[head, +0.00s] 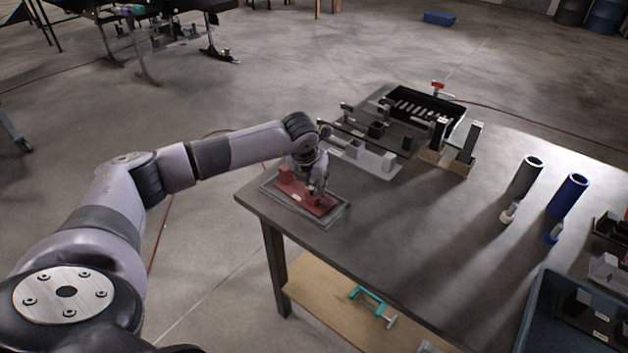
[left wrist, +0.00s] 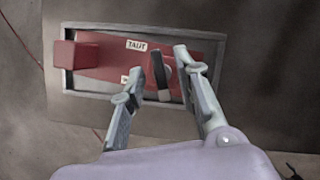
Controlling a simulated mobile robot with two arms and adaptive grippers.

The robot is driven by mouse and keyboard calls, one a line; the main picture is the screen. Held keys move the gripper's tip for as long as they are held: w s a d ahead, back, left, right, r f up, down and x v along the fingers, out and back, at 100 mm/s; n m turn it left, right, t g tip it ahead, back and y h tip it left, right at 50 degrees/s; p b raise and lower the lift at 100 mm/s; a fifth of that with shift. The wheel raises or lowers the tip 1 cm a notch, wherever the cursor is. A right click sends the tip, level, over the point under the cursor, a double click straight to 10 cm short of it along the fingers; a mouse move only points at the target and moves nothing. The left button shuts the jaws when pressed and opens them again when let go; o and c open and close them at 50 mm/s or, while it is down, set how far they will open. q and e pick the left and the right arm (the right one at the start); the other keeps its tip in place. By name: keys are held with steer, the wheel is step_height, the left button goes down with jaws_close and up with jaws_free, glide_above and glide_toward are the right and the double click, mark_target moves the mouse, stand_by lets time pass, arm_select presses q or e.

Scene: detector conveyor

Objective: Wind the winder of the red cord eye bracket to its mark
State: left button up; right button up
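The red cord eye bracket (head: 308,197) lies in a shallow grey-rimmed tray at the table's near left corner. A second label is partly hidden by a finger. The winder (left wrist: 164,78), with a dark bar and a pale end, is on its right part. My left gripper (head: 318,188) is over the bracket, pointing down. In the left wrist view its fingers (left wrist: 153,75) are apart, one on each side of the winder; contact is unclear. My right gripper is out of view.
Grey fixtures (head: 365,158) and a black slotted tray (head: 425,107) stand behind the bracket. Grey and blue cylinders (head: 568,194) stand to the right, and a blue bin (head: 548,310) is at the near right. The table's middle is clear. A teal clamp (head: 370,300) is on the lower shelf.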

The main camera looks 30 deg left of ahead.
arm_select(q)
steer(key=shift+c, duration=0.3)
jaws_close()
stand_by(0.4)
